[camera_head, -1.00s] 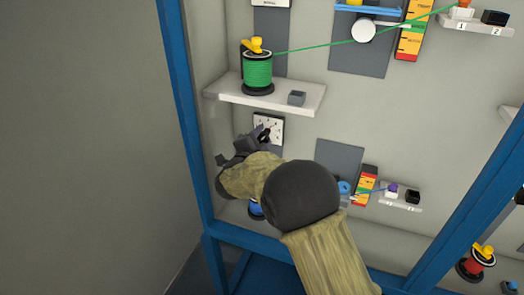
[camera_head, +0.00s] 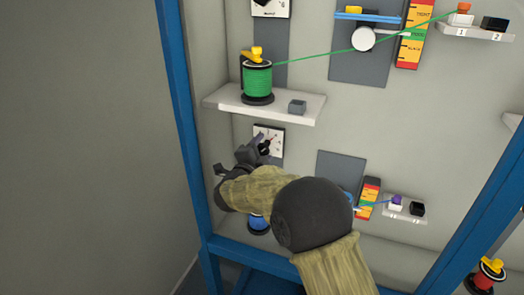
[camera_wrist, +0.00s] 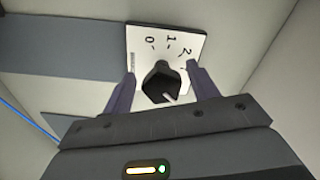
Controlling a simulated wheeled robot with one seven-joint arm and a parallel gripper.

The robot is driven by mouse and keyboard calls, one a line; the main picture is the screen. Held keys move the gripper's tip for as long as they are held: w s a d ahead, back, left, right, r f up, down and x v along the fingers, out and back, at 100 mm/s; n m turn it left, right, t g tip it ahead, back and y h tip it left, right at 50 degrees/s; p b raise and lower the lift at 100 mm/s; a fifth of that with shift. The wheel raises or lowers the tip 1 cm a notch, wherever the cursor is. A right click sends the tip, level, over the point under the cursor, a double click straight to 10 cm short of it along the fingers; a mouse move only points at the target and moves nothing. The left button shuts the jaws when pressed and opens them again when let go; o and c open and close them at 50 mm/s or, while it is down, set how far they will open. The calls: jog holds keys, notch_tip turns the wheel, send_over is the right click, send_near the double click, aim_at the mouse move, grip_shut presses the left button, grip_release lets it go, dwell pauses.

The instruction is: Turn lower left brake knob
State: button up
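The lower left brake knob (camera_wrist: 160,84) is black and angular, on a white dial plate (camera_wrist: 164,40) marked 0, 1, 2. A white mark on the knob points down and right in the wrist view. My gripper (camera_wrist: 163,82) is open, with one finger on each side of the knob and a small gap showing at each side. I cannot tell how deep the fingers reach. In the head view the dial plate (camera_head: 268,138) is on the wall below the shelf, with my gripper (camera_head: 260,150) at its lower part.
A white shelf (camera_head: 225,98) with a green spool (camera_head: 257,78) is just above. A blue spool (camera_head: 258,224) is below, partly hidden by my arm. A tension scale (camera_head: 368,196) and small connector blocks stand to the right. A blue frame post (camera_head: 185,120) is close on the left.

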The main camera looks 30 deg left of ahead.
jog(key=shift+s, duration=0.1)
jog(key=s+d+b, duration=0.2)
jog(key=s+b, duration=0.1)
jog(key=s, duration=1.4)
jog(key=shift+r, duration=0.1)
